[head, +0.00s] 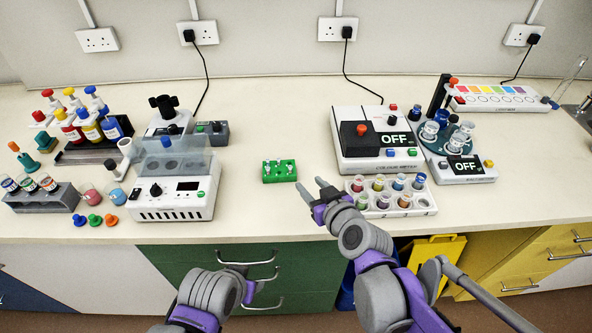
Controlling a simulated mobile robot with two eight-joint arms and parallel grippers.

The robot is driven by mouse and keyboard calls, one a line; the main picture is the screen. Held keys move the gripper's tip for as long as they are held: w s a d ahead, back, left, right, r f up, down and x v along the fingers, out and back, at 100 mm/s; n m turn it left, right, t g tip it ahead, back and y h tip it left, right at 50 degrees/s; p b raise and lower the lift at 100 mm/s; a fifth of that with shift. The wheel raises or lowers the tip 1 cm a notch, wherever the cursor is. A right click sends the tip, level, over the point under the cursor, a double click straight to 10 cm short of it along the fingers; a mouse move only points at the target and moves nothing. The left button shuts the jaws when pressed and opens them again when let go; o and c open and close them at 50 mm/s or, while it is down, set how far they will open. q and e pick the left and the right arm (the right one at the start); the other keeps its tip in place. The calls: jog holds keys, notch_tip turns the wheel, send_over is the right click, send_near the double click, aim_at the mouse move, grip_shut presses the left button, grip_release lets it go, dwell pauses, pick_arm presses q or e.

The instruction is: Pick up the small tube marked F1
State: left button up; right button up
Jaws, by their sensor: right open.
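A small green rack (279,178) stands on the middle of the bench, with several small pale tube tops or holes in its upper face. Any F1 marking is too small to read, so I cannot tell which tube bears it. My right gripper (311,188) is open and empty, just right of and slightly nearer than the green rack. Its two fingers point away from me and are apart from the rack. Part of my left arm shows at the bottom, but its gripper fingers do not show.
A white tray of several coloured vials (392,206) is close on the right of my right gripper. Behind it stands a meter (372,158) reading OFF. A white device with a clear lid (176,197) is left of the green rack. The bench in front of the rack is bare.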

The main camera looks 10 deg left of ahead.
aim_at(292, 170)
jog(key=x, duration=1)
jog(key=shift+a+f, duration=0.25)
jog(key=shift+a, duration=0.15)
jog(key=shift+c, duration=0.3)
grip_shut()
